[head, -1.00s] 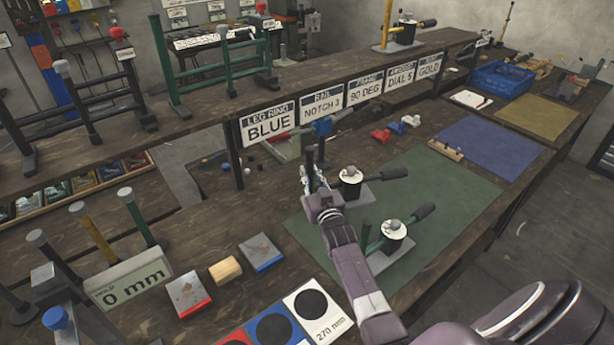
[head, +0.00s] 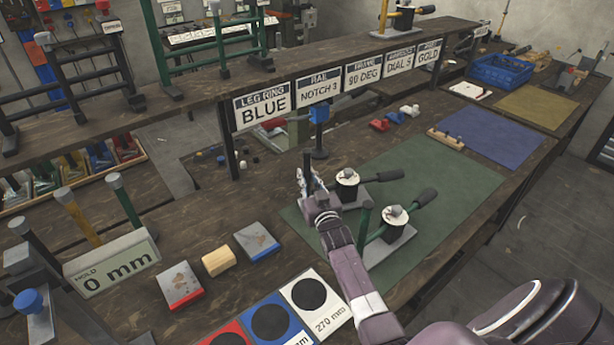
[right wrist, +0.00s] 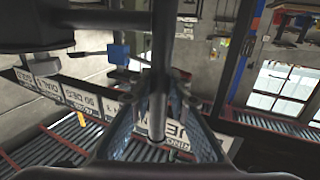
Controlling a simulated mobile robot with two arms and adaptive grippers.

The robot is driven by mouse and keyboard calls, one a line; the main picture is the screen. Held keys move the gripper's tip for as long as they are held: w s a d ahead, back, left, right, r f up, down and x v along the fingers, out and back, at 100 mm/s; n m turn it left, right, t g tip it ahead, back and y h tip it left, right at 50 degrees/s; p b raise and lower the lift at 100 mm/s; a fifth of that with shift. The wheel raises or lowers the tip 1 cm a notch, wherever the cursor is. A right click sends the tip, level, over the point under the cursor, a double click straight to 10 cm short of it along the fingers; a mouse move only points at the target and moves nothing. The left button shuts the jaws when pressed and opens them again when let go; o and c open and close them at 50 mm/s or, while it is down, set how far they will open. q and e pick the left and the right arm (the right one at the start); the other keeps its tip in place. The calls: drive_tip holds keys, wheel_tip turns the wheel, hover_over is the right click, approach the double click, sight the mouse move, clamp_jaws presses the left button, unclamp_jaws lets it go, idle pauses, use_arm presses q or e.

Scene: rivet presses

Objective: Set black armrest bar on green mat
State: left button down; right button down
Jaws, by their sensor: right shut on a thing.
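My right gripper (head: 308,183) is shut on a dark upright bar, the black armrest bar (head: 307,163), at the left edge of the green mat. The bar rises above the fingers. The green mat (head: 440,190) lies on the bench. A press (head: 347,180) with a black handle stands just right of the gripper. My left gripper is not in view.
A second press (head: 395,226) and a green post (head: 366,218) stand close to my right forearm. A stand with a blue head (head: 319,114) is behind the gripper. The mat's right part is clear. A blue mat (head: 490,140) lies beyond.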

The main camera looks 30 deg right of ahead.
drive_tip(key=shift+f+b, duration=0.35)
drive_tip(key=shift+b, duration=0.1)
idle(0.3)
drive_tip(key=c, duration=1.8)
unclamp_jaws()
